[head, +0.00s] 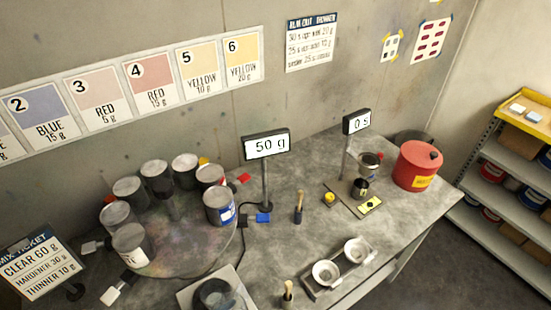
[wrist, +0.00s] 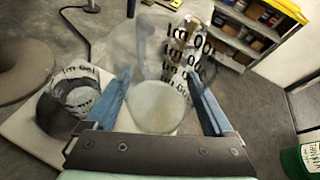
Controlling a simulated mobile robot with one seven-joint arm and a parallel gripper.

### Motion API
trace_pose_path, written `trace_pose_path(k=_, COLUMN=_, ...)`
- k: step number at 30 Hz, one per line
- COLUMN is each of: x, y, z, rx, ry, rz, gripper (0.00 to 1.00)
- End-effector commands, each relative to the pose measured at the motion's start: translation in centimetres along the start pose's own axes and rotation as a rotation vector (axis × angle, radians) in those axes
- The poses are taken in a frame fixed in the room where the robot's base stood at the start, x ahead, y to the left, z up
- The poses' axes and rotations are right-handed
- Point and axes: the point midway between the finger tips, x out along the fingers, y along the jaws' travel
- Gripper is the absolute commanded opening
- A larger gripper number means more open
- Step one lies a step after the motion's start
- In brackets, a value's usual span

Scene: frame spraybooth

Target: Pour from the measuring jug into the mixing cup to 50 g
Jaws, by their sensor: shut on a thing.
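My gripper (wrist: 160,76) has its blue fingers shut on the clear measuring jug (wrist: 150,52), which has black volume marks. A pale round patch shows low inside the jug; I cannot tell whether it is liquid or the base. The mixing cup (wrist: 78,92) stands to the left of the jug on the pale scale plate (wrist: 22,132), apart from it. In the head view the dark cup (head: 213,292) stands on the scale plate (head: 243,293) at the bottom edge. The scale display (head: 266,145) reads 50 g. My gripper and the jug do not show in the head view.
A turntable (head: 185,245) of paint cans is left of the scale. A two-cup tray (head: 338,278), a brush (head: 298,208) and a red canister (head: 417,165) stand to the right. A green container (wrist: 302,160) is at the wrist view's lower right. A mix ticket (head: 38,265) is at left.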

Motion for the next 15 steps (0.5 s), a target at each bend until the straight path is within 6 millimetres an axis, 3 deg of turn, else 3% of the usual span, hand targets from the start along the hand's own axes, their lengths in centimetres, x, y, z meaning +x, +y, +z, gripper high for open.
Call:
trace_pose_path(k=4, x=-0.6, y=-1.4, z=1.0, rx=0.035, ry=-0.004, rz=0.014, gripper=0.20)
trace_pose_path(k=15, x=-1.4, y=-4.7, z=1.4, rx=0.138, ry=-0.015, rz=0.057, gripper=0.20)
